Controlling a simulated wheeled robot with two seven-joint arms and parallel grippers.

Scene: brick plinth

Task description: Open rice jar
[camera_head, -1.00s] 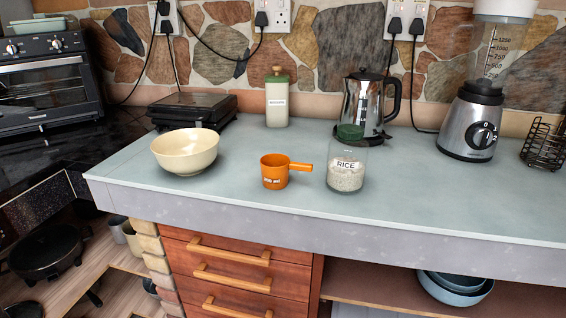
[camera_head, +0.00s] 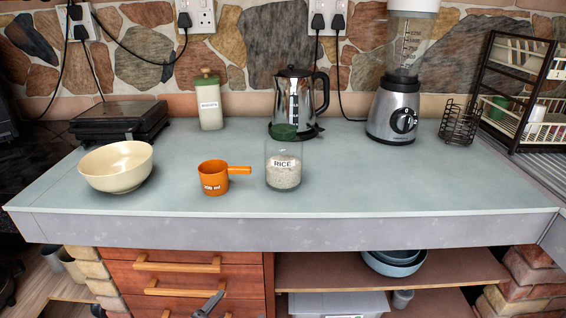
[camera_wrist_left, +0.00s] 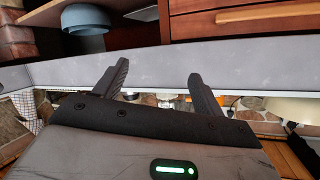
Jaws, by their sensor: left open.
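The rice jar (camera_head: 283,172) is clear glass with a "RICE" label and white rice inside. It stands upright on the counter right of the orange measuring cup, with its green lid (camera_head: 284,132) on top. In the wrist view my left gripper (camera_wrist_left: 160,80) is open with nothing between its spread fingers, facing the counter's front edge. A grey tip, probably of this gripper, shows at the bottom of the head view (camera_head: 209,305), in front of the drawers and well below the jar. My right gripper is not in view.
The orange measuring cup (camera_head: 214,178) stands left of the jar, its handle pointing towards it. A cream bowl (camera_head: 117,167) is farther left. The kettle (camera_head: 297,100) stands close behind the jar. The counter (camera_head: 400,185) is clear to the jar's right and front.

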